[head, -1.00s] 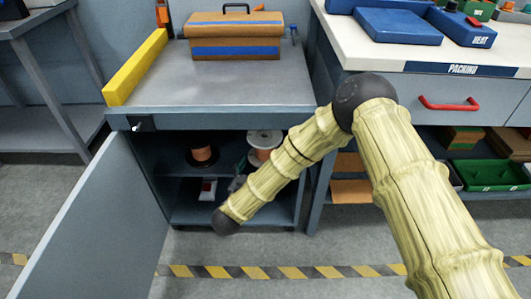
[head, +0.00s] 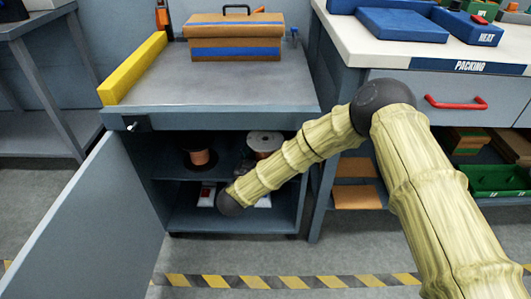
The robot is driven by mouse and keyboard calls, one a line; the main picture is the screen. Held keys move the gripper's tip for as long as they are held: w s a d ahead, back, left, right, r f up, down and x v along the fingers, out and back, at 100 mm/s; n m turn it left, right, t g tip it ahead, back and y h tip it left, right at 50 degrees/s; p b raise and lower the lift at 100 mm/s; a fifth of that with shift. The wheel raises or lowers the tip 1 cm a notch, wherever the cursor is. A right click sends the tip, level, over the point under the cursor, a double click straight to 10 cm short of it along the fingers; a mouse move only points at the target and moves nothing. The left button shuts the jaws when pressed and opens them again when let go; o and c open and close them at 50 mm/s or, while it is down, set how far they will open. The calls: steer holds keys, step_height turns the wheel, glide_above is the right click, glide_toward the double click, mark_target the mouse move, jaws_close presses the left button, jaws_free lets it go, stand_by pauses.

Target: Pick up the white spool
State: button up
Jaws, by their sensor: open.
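The white spool (head: 264,139) stands on the upper shelf inside the open cabinet, at the right, its round top flange with a dark centre hole showing. My forearm crosses in front of its lower part. My gripper (head: 243,168) is a small dark shape behind the end of my arm, inside the cabinet to the lower left of the spool. It is mostly hidden and looks apart from the spool. It is open and holds nothing that I can see.
A copper-coloured spool (head: 199,158) stands left on the same shelf. A white and red item (head: 207,195) lies on the lower shelf. The cabinet door (head: 95,225) is swung open at the left. The worktop above carries a brown toolbox (head: 235,38).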

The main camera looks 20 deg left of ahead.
steer(key=w+b, duration=0.1)
steer(key=w, duration=0.2)
steer(key=shift+w+d, duration=0.15)
steer(key=shift+w, duration=0.05)
steer(key=shift+r, duration=0.1)
steer(key=c, duration=1.7)
